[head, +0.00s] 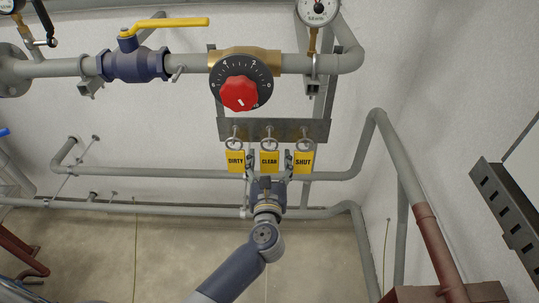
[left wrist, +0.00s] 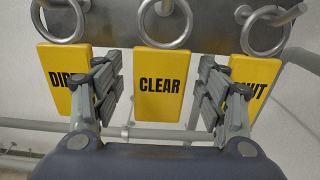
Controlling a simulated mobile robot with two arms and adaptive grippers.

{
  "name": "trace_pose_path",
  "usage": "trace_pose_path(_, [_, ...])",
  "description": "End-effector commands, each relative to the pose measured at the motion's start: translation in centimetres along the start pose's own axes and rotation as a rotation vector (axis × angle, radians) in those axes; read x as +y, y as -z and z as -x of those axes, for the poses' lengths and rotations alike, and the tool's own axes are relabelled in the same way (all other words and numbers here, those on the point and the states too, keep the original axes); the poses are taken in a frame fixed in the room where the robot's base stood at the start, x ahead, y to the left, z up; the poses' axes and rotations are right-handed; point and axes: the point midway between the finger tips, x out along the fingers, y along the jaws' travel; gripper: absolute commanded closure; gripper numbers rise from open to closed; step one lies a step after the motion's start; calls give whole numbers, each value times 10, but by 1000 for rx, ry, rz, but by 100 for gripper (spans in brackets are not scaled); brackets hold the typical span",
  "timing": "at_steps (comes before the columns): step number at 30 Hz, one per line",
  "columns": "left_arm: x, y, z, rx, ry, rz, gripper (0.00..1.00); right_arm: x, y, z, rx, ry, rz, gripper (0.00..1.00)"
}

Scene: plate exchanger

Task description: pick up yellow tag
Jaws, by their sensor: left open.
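Three yellow tags hang by metal rings from a grey bracket. The DIRTY tag (head: 235,160) is on the left, the CLEAR tag (head: 269,160) in the middle and the SHUT tag (head: 303,161) on the right. My left gripper (head: 269,161) is open, its fingers on either side of the CLEAR tag. In the left wrist view the CLEAR tag (left wrist: 160,85) hangs between the fingers with gaps on both sides. The fingers (left wrist: 160,88) partly cover the DIRTY tag (left wrist: 60,75) and the SHUT tag (left wrist: 252,82). My right gripper does not show.
The grey bracket (head: 318,130) sits above the tags. A red knob (head: 240,94) on a black dial and a yellow-handled valve (head: 137,62) are higher up. Grey pipes (head: 150,173) run behind the gripper. A dark perforated rail (head: 505,210) is at right.

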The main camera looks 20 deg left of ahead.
Motion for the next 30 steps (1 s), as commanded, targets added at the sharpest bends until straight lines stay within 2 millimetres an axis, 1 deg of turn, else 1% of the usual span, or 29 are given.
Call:
trace_pose_path(1, [0, -2, -5, -1, 0, -1, 33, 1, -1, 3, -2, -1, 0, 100])
trace_pose_path(3, [0, 0, -8, 1, 0, -1, 33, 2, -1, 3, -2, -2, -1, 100])
trace_pose_path(9, [0, 1, -8, 1, 0, 0, 33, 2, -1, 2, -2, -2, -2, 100])
trace_pose_path(10, [0, 1, -8, 1, 0, 0, 36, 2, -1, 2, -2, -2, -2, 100])
trace_pose_path(11, [0, 1, -8, 1, 0, 0, 42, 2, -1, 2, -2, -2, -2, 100])
trace_pose_path(12, [0, 1, -8, 1, 0, 0, 51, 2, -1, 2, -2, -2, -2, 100])
trace_pose_path(14, [0, 1, -8, 1, 0, 0, 65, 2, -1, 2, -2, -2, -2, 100])
trace_pose_path(15, [0, 1, -8, 1, 0, 0, 74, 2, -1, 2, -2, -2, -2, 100])
trace_pose_path(16, [0, 1, -8, 1, 0, 0, 80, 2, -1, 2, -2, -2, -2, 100])
trace_pose_path(26, [0, 1, -8, 1, 0, 1, 80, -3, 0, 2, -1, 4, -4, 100])
trace_pose_path(30, [0, -4, -8, 1, 0, 3, 80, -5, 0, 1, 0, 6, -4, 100])
